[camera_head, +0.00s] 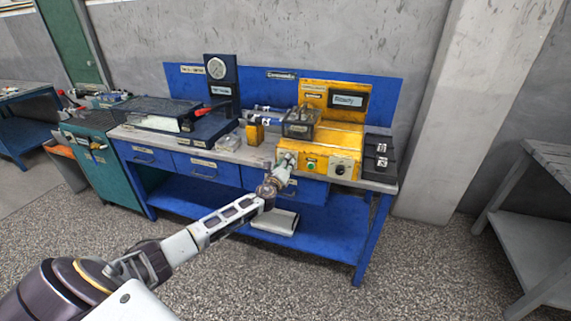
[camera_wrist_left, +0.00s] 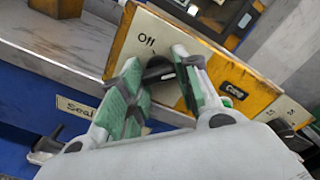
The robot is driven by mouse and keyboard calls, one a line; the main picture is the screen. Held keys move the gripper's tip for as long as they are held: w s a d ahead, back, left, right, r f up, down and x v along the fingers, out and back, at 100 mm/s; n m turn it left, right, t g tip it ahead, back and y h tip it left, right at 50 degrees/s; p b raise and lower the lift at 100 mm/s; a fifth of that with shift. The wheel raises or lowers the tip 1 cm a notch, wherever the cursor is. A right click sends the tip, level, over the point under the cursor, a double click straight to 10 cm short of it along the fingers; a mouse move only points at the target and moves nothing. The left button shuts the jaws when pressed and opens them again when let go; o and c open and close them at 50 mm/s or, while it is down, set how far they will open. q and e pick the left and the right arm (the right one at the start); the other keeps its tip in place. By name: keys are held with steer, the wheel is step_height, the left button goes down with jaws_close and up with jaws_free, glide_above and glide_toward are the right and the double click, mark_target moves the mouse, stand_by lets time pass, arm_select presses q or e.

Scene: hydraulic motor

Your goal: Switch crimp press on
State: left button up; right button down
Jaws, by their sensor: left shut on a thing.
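The yellow crimp press (camera_head: 338,137) stands on the right part of the blue workbench in the head view. My left gripper (camera_head: 287,160) is at the left end of its front panel. In the left wrist view a dark rotary switch (camera_wrist_left: 157,72) sits on the pale panel plate, below the label "Off" (camera_wrist_left: 147,40). The green-padded fingers of my left gripper (camera_wrist_left: 158,62) are shut on the switch from both sides and partly hide it. I cannot read any other switch label. My right gripper is not in view.
A green button (camera_head: 311,165) and a second dial plate (camera_head: 343,167) are to the right on the press front. A black box (camera_head: 378,150) stands right of the press. A gauge unit (camera_head: 218,70) and a dark-topped tray (camera_head: 155,112) are further left. The floor ahead is clear.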

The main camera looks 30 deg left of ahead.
arm_select(q)
steer(key=shift+d+f, duration=0.1)
steer(key=shift+f, duration=0.05)
steer(key=o, duration=0.9)
steer(key=shift+o, duration=0.6)
steer(key=shift+s, duration=0.25)
steer(key=v, duration=1.1)
steer(key=shift+s, duration=0.25)
steer(key=shift+f, duration=0.1)
